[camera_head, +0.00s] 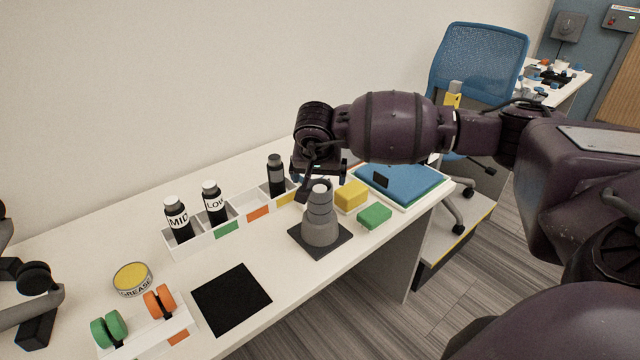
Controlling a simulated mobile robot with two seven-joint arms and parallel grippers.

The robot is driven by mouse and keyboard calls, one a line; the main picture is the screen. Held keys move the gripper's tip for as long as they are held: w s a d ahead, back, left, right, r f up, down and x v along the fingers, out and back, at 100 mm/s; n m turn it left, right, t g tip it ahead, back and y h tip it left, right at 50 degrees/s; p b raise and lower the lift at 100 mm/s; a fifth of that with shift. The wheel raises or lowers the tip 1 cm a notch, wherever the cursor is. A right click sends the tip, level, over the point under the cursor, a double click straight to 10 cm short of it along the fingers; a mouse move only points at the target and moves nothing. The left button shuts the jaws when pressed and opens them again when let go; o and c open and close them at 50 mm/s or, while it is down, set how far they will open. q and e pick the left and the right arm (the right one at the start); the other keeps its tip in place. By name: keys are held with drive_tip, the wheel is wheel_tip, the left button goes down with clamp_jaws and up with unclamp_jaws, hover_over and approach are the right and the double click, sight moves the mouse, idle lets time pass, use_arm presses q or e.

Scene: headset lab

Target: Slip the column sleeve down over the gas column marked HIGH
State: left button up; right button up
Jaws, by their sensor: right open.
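A grey stepped sleeve (320,227), wide at the bottom, stands upright on a dark square pad (298,240). A pale round top (320,187) shows at its upper end; I cannot tell whether a column is inside. My right gripper (320,180) is open, just above and around the height of that top, with no visible hold. A white tray (178,250) holds black columns marked MID (178,221) and LOW (214,205). A third dark column (276,178) with a grey band stands at the tray's far end, beside the gripper. No HIGH label is readable. My left gripper is not in view.
Yellow (351,195) and green (375,216) blocks lie right of the sleeve, before a blue pad (400,182). A black mat (231,298), a grease tin (132,279) and green and orange wheels (158,301) lie at front left. Dark wheeled parts (34,279) are at the left edge.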

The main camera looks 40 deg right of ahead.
drive_tip(key=shift+v, duration=2.1)
